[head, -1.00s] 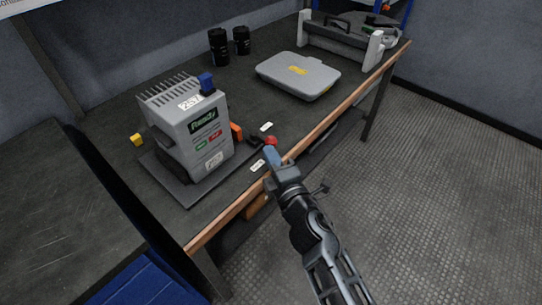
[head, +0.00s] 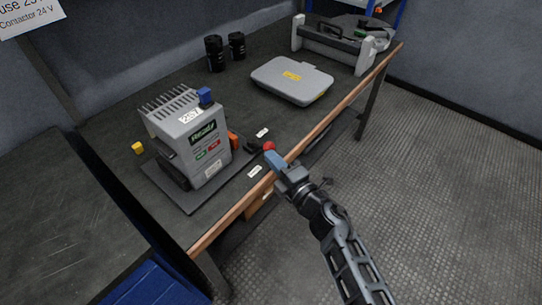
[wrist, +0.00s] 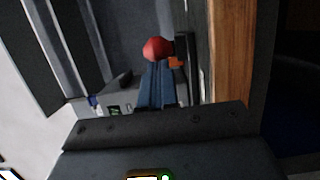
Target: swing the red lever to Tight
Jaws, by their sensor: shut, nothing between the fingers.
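The red lever shows as a round red knob (head: 269,146) at the front edge of the bench, right of the grey device (head: 190,140). A short dark piece lies just left of the knob, and small white labels (head: 262,132) and (head: 255,171) lie on either side of it; their text is too small to read. My gripper (head: 275,160) is shut and empty, its blue fingertips right by the knob. In the wrist view the red knob (wrist: 156,48) is straight beyond the closed blue fingers (wrist: 157,85). I cannot tell whether they touch.
An orange block (head: 233,140) is beside the device. A grey case (head: 291,80), two black cylinders (head: 214,53) and a grey frame (head: 335,42) stand farther back on the bench. The wooden bench edge (head: 232,213) runs below my gripper. Floor on the right is clear.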

